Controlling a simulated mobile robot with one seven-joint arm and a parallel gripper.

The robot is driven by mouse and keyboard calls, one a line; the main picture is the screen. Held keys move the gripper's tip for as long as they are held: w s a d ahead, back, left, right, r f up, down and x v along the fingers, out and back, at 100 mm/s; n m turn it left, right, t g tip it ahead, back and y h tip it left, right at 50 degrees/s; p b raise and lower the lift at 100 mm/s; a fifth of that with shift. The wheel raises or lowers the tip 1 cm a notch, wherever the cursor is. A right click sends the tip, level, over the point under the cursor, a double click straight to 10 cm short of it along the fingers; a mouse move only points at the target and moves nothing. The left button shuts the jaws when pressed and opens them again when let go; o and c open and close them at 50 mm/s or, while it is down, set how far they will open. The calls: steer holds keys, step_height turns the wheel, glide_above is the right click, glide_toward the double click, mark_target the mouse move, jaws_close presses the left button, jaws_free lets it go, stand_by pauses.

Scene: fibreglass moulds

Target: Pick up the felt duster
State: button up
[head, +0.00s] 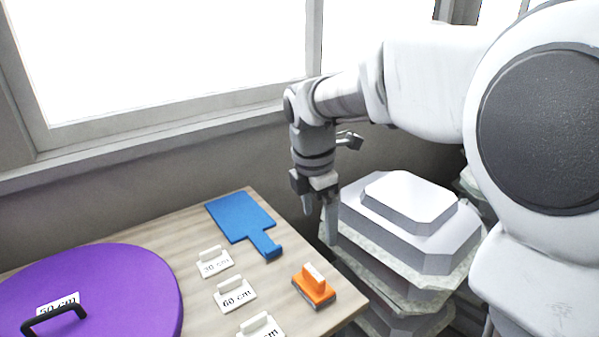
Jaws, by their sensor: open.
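The felt duster (314,291) appears to be the orange block with a white top strip and a grey underside. It lies near the right front edge of the wooden table. My gripper (320,212) points downward, open, with nothing seen between its fingers. In the head view it is above and behind the duster, near the table's right edge and beside the white moulds, apart from the duster. Its exact height above the table is hard to tell.
A blue paddle-shaped board (239,217) lies behind the duster. White label pieces (234,295) stand left of it. A large purple disc (110,290) with a black handle covers the table's left. Stacked white moulds (375,237) stand right of the table (187,229). A window wall is behind.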

steer(key=w+a+n, duration=0.1)
steer(key=n, duration=0.1)
glide_above(314, 272)
step_height(314, 272, down, 12)
steer(key=shift+d+f+p, duration=0.1)
steer(key=shift+f+p, duration=0.15)
steer(key=shift+p, duration=0.1)
steer(key=shift+f+p, duration=0.35)
steer(key=shift+f, duration=2.4)
steer(key=c, duration=1.2)
steer(key=shift+r, duration=0.1)
